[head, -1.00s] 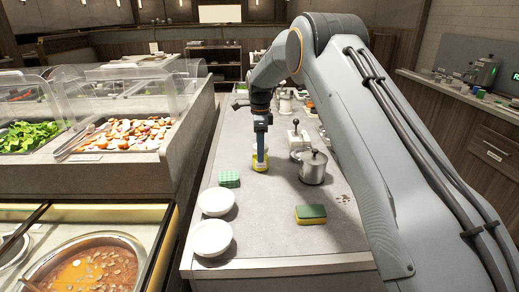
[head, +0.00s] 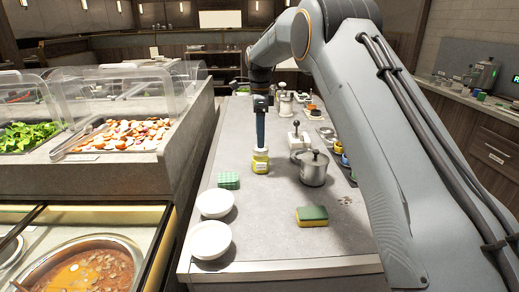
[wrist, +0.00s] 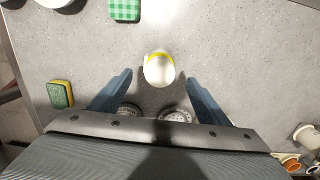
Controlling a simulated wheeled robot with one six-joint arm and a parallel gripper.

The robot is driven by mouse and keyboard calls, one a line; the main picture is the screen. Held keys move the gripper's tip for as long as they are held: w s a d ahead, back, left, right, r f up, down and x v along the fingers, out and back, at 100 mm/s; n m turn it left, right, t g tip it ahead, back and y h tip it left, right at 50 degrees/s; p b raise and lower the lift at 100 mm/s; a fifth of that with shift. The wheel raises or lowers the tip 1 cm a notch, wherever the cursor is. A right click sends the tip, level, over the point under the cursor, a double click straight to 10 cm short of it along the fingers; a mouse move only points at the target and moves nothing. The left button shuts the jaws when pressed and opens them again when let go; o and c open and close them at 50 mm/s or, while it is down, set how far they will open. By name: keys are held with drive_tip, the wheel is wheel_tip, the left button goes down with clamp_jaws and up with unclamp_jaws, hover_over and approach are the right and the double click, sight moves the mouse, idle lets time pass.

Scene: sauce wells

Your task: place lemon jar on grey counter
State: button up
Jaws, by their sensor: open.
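The lemon jar, yellow with a pale lid (head: 260,161), stands upright on the grey counter (head: 275,215). In the wrist view its round white lid with a yellow rim (wrist: 158,68) shows ahead of and between the fingertips. My gripper (head: 261,146) is just above the jar in the head view, with its blue fingers pointing down. The wrist view shows my gripper (wrist: 160,78) open, one finger on each side with clear gaps to the jar. Nothing is held.
A lidded steel pot (head: 314,170) and a white dispenser (head: 299,140) stand right of the jar. A green checked cloth stack (head: 229,180), two white bowls (head: 211,240) and a yellow-green sponge (head: 312,215) lie nearer.

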wheel_tip(320, 180, up, 5)
drive_tip(key=b, duration=0.1)
drive_tip(key=s+d+f+n, duration=0.4)
drive_tip(key=s+d+n, duration=0.1)
drive_tip(key=s, duration=0.9)
drive_tip(key=s+d+f+n, duration=0.5)
drive_tip(key=s+n, duration=0.2)
drive_tip(key=s, duration=0.6)
drive_tip(key=s+d+f+n, duration=0.5)
drive_tip(key=s+n, duration=0.1)
drive_tip(key=s, duration=0.8)
drive_tip(key=shift+s+d+f+t, duration=0.2)
drive_tip(key=shift+s+d+t, duration=0.1)
drive_tip(key=shift+s, duration=0.05)
drive_tip(key=shift+c, duration=0.4)
